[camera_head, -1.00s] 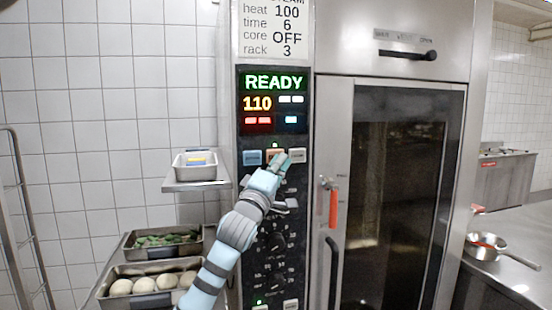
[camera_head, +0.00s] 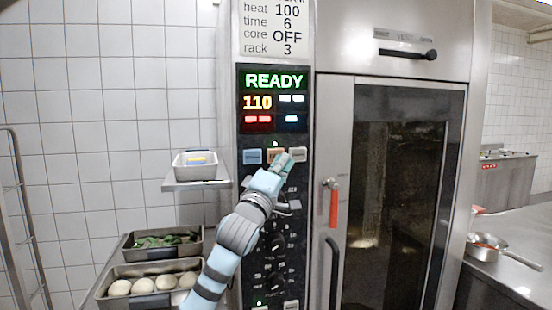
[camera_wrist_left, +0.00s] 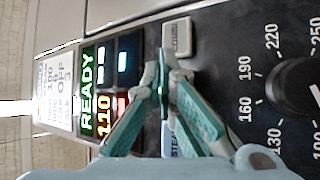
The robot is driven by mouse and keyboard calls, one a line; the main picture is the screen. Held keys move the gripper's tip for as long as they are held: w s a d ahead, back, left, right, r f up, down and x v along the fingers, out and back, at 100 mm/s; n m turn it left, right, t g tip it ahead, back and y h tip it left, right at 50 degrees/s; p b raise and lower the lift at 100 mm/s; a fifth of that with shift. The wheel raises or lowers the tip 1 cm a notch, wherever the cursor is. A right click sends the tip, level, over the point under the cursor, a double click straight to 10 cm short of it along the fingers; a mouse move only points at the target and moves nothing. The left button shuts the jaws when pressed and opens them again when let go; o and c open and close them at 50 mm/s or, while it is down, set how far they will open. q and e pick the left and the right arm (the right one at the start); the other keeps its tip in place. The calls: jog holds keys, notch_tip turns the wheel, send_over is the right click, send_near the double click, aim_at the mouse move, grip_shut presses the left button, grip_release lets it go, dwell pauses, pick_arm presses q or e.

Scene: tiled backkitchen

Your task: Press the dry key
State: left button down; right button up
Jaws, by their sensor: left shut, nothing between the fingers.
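The control panel (camera_head: 290,225) has a row of three keys under its display. The left key is blue (camera_head: 252,157), the middle one orange (camera_head: 273,156), the right one pale grey (camera_head: 298,154). In the wrist view the blue key (camera_wrist_left: 168,138) reads partly like "STEAM"; the grey key (camera_wrist_left: 177,37) has a hard-to-read label. No label is legible on the orange key, which the fingers partly cover in the head view and hide in the wrist view. My left gripper (camera_head: 285,159) is shut and empty, its tips at the orange key's right side. Contact cannot be told.
The display (camera_head: 273,100) shows READY and 110. A sign (camera_head: 272,28) above lists heat, time, core and rack. Dials (camera_head: 277,242) sit below the keys. The oven door with its red handle (camera_head: 333,205) is right; a shelf with a small tray (camera_head: 195,172) is left.

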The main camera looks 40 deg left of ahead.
pick_arm(q)
jog(key=s+d, duration=0.1)
jog(key=d+b, duration=0.1)
jog(key=s+d, duration=0.1)
jog(key=d, duration=0.1)
jog(key=shift+s, duration=0.35)
dwell(0.6)
